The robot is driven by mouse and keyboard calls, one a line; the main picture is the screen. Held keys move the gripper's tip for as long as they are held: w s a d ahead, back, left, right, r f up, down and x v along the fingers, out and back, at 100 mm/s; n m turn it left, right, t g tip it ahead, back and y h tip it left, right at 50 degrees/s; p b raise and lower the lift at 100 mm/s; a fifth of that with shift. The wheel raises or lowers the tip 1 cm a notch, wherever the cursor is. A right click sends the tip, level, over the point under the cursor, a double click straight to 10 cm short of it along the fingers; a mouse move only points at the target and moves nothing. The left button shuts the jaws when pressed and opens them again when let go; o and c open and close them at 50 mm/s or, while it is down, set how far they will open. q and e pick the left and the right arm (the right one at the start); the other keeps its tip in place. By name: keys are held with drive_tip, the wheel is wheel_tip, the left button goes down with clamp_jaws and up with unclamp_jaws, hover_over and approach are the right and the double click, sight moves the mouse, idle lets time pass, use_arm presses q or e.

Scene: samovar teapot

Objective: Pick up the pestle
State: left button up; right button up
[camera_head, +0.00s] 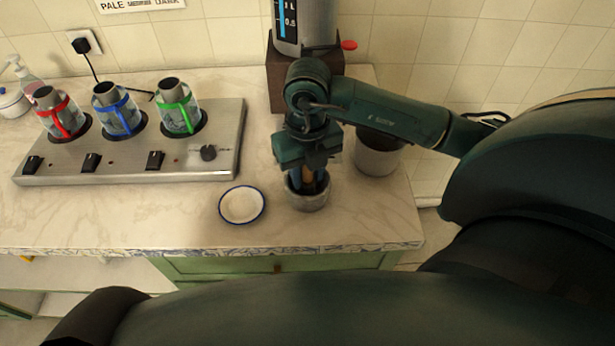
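The pestle (308,175) shows as a short piece of brown wood in a grey metal mortar (307,201), near the counter's front edge. My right gripper (309,183) points down into the mortar, with one finger on each side of the pestle. The gripper's body hides the pestle's top, and the mortar's rim hides its lower end. I cannot tell whether the fingers touch the wood. My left gripper is not in view.
A small white dish (242,205) with a blue rim lies left of the mortar. A steel burner panel (130,165) holds several glasses in coloured holders. A metal pot (377,158) stands at right. A samovar (305,22) stands on a brown block (283,75) behind my wrist.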

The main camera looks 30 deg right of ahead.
drive_tip(key=shift+f, duration=0.25)
drive_tip(key=shift+c, duration=0.5)
clamp_jaws()
drive_tip(key=shift+r, duration=0.1)
